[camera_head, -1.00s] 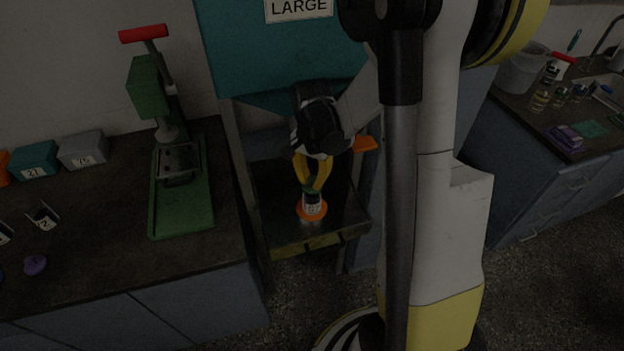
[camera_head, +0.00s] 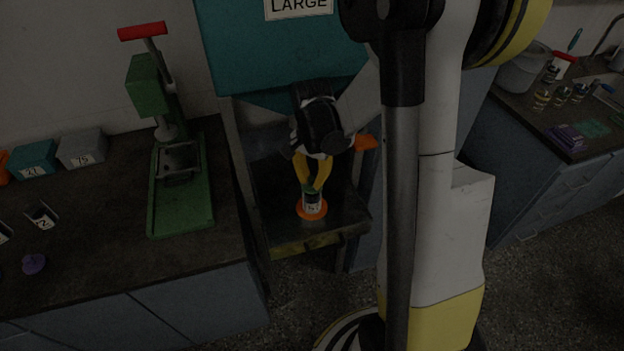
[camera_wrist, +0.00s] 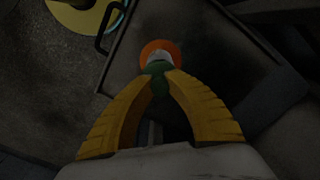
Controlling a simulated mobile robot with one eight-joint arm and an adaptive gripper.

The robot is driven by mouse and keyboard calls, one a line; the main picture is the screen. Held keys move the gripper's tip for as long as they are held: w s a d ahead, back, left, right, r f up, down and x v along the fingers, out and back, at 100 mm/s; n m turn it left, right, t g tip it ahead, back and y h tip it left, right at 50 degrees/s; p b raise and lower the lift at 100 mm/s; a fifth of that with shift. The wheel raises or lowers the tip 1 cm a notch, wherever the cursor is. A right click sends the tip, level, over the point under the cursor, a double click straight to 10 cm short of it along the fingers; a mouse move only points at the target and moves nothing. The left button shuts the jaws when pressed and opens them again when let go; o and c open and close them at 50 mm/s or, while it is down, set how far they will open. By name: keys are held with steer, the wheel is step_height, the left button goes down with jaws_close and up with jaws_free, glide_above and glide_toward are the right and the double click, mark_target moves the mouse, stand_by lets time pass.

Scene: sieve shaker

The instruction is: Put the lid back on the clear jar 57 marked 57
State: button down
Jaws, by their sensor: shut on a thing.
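The clear jar (camera_head: 312,204) stands upright on an orange disc (camera_head: 309,215) on the metal shelf below the teal machine. Its label is partly readable; I cannot make out the full number. My gripper (camera_head: 312,189) has its yellow fingers shut on a green lid (camera_head: 311,188) at the jar's mouth. The wrist view also shows the green lid (camera_wrist: 158,68) between the fingertips, with the pale jar (camera_wrist: 160,56) and orange disc (camera_wrist: 158,46) beyond it. Whether the lid is fully seated is too small to tell.
The shelf (camera_head: 275,235) is otherwise mostly bare, with frame legs at its sides. A green press (camera_head: 180,195) stands on the left counter near numbered boxes (camera_head: 82,150). Small jars (camera_head: 560,96) stand on the right counter.

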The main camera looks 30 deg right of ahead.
steer(key=c, duration=0.8)
jaws_free()
steer(key=shift+r+p, duration=2.6)
steer(key=shift+r, duration=0.95)
jaws_close()
